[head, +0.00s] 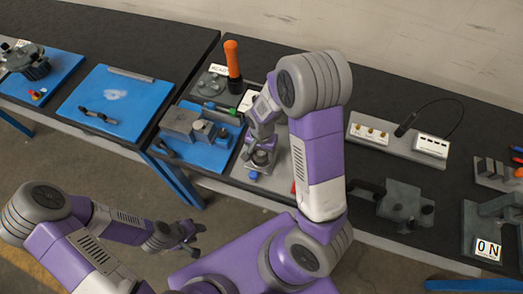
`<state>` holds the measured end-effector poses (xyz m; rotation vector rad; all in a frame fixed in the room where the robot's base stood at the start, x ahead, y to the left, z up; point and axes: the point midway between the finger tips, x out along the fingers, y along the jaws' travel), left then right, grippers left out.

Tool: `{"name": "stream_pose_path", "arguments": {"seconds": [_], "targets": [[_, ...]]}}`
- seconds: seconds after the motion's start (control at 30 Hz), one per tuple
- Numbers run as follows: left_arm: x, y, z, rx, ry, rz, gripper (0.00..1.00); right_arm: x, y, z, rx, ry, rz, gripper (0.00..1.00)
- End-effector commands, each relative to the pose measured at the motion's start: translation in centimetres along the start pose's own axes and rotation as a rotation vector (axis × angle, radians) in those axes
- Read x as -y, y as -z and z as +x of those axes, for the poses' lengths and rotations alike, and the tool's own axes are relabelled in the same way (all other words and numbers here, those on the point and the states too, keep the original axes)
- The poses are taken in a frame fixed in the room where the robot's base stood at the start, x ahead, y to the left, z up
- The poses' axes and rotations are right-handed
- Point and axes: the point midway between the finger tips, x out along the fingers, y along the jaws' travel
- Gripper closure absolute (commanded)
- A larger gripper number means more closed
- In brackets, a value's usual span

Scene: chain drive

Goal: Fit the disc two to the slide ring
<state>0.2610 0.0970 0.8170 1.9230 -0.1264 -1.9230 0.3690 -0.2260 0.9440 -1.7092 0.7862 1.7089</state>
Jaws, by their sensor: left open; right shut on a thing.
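My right gripper (262,150) points down over a grey plate (243,168) at the near edge of the bench. It is shut on a small grey round piece (261,158), which appears to be disc two; the fingers hide much of it. The slide ring cannot be told apart from the parts under this gripper, and I cannot tell whether the piece touches it. My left gripper (189,236) is open and empty, low in front of the bench and well away from the plate.
An orange-handled tool (233,60) stands upright behind the plate. A blue mat (205,152) with a grey vise-like block (180,122) lies to the left. A white socket strip (432,146) with a black cable and a dark fixture (400,203) are to the right.

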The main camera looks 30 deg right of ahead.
Motion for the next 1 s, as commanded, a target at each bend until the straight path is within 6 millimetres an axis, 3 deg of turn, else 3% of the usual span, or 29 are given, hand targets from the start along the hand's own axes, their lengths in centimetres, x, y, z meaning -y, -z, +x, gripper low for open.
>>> {"name": "stream_pose_path", "arguments": {"seconds": [1.0], "targets": [[0.4,0.0,1.0,0.000,0.000,0.000,0.57,0.0,0.0,1.3,0.000,0.000,0.001,0.77]]}}
